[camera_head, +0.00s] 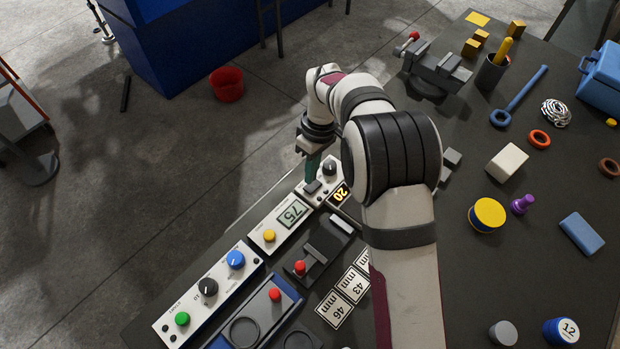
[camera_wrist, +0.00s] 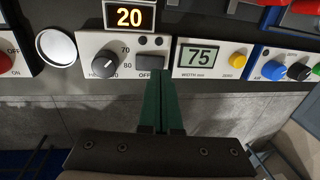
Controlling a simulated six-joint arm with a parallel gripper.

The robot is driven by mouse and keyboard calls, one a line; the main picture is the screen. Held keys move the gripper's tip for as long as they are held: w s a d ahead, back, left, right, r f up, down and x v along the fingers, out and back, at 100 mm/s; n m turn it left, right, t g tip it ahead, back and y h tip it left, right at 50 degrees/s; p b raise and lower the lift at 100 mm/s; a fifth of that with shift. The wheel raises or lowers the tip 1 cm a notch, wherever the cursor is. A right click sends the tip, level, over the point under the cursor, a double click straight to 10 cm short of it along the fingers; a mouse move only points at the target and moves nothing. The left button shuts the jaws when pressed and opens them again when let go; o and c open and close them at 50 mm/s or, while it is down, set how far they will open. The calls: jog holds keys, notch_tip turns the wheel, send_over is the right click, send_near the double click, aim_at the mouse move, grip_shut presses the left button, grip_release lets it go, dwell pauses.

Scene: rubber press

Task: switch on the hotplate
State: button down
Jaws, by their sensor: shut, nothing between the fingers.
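The hotplate's control panel (camera_wrist: 116,75) is white, with a dark dial knob (camera_wrist: 106,62) marked 70 and 80 at its left. A dark switch (camera_wrist: 150,62) on its right part has OFF printed close to it. An amber display (camera_wrist: 130,17) above the panel reads 20. My gripper (camera_wrist: 160,80) has green fingers, shut and empty, with the tips right at the switch's lower edge; whether they touch it I cannot tell. In the head view my gripper (camera_head: 312,178) points down at the panel, close beside the knob (camera_head: 330,168).
A panel with a display reading 75 (camera_wrist: 201,56) and a yellow button (camera_wrist: 237,61) adjoins on the right. A panel with blue, black and green knobs (camera_head: 208,288) lies further along the bench edge.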

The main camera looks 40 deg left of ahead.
aim_at(308, 189)
jog(key=shift+s+f, duration=0.15)
jog(key=shift+f, duration=0.65)
jog(key=shift+s+f, duration=0.1)
jog(key=shift+f, duration=0.65)
jog(key=shift+s+f, duration=0.15)
jog(key=shift+f, duration=0.05)
jog(key=shift+w+r, duration=0.2)
jog(key=shift+w, duration=0.65)
notch_tip(308, 189, up, 14)
jog(key=w, duration=0.2)
